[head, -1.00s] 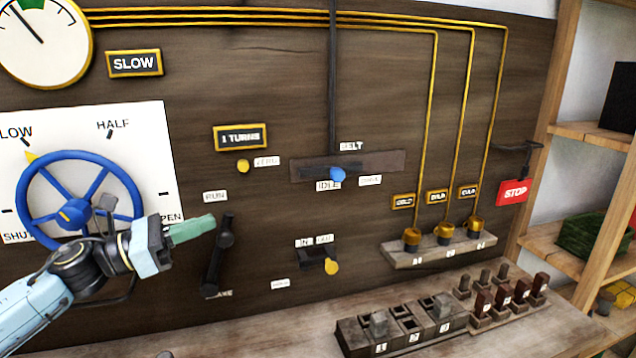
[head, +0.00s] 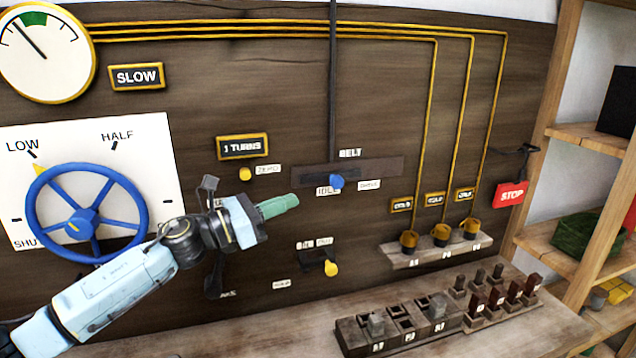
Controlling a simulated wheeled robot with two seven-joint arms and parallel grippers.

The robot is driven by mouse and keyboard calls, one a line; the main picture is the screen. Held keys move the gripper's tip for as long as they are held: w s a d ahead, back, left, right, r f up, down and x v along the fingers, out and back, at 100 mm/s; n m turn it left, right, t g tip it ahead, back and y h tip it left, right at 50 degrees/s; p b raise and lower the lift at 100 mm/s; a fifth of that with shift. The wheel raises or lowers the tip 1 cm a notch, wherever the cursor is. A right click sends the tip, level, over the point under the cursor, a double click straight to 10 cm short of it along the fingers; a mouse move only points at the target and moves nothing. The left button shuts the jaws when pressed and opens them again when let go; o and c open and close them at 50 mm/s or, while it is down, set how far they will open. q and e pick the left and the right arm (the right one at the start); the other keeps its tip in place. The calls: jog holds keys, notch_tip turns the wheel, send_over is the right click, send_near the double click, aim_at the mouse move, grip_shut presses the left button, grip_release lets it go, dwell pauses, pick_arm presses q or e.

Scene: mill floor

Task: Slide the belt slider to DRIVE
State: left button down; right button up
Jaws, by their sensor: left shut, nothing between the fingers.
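The belt slider has a blue knob (head: 337,182) in a dark horizontal slot plate (head: 378,169) on the wooden panel. A BELT label (head: 350,153) sits above it. The knob stands near the middle of the plate, by the IDLE label (head: 328,191). A small label, probably DRIVE (head: 369,184), is to its right. My left gripper (head: 290,203) is shut and empty, its green fingers pointing right. In the picture it is to the left of the knob and slightly lower, apart from it. My right gripper is not in view.
A blue handwheel (head: 82,222) is at the left, and my left arm hides most of the lever beside it. A yellow knob (head: 331,268) is below the slider. Jars (head: 440,235) on a ledge and a bench with blocks (head: 405,322) are at lower right. A red STOP sign (head: 512,194) hangs right.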

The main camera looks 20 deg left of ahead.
aim_at(332, 185)
pick_arm(q)
jog(key=p+x, duration=0.1)
jog(key=x, duration=0.7)
jog(key=shift+p, duration=0.35)
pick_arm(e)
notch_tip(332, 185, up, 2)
pick_arm(q)
jog(key=shift+a, duration=0.1)
